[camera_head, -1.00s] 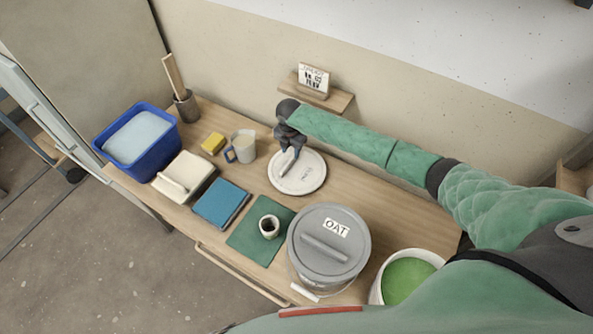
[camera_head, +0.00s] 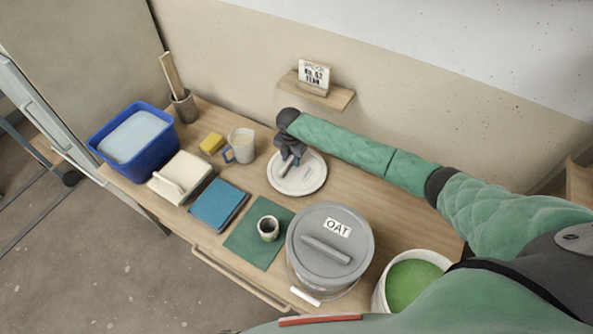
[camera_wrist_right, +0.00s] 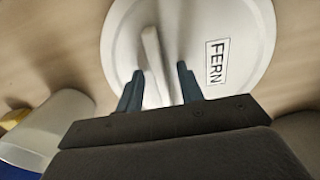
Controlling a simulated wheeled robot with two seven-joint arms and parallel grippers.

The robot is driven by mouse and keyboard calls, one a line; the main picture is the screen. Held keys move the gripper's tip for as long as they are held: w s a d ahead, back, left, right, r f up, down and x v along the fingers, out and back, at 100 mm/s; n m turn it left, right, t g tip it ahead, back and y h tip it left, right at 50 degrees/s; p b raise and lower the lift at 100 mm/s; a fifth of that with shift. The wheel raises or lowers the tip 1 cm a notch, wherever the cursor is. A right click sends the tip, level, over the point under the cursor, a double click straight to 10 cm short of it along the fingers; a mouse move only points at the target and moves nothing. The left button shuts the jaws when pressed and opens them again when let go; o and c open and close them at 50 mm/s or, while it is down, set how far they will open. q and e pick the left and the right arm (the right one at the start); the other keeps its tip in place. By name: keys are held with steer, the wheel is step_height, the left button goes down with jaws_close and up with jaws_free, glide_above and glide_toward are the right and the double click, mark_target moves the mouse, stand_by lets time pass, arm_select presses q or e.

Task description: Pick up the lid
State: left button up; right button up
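A round white lid (camera_head: 312,185) with a bar handle lies flat on the wooden table. In the right wrist view the lid (camera_wrist_right: 250,35) carries a label reading FERN. My right gripper (camera_head: 291,160) is over the lid at its handle, pointing down. In the right wrist view the two fingers of the right gripper (camera_wrist_right: 158,85) are apart, with the bar handle (camera_wrist_right: 152,50) between them and some space on the right side. Whether a finger touches the handle is unclear. An open white bucket of green glaze (camera_head: 412,283) stands at the table's right. My left gripper is not in view.
A grey lidded bucket labelled OAT (camera_head: 330,245) stands in front. A small cup (camera_head: 268,229) sits on a green mat (camera_head: 245,250). A blue book-like block (camera_head: 218,204), a cream box (camera_head: 180,178), a mug (camera_head: 241,146), a yellow sponge (camera_head: 211,143) and a blue tub (camera_head: 135,150) are left.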

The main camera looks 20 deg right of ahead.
steer(key=shift+f, duration=0.1)
steer(key=shift+c, duration=0.7)
jaws_close()
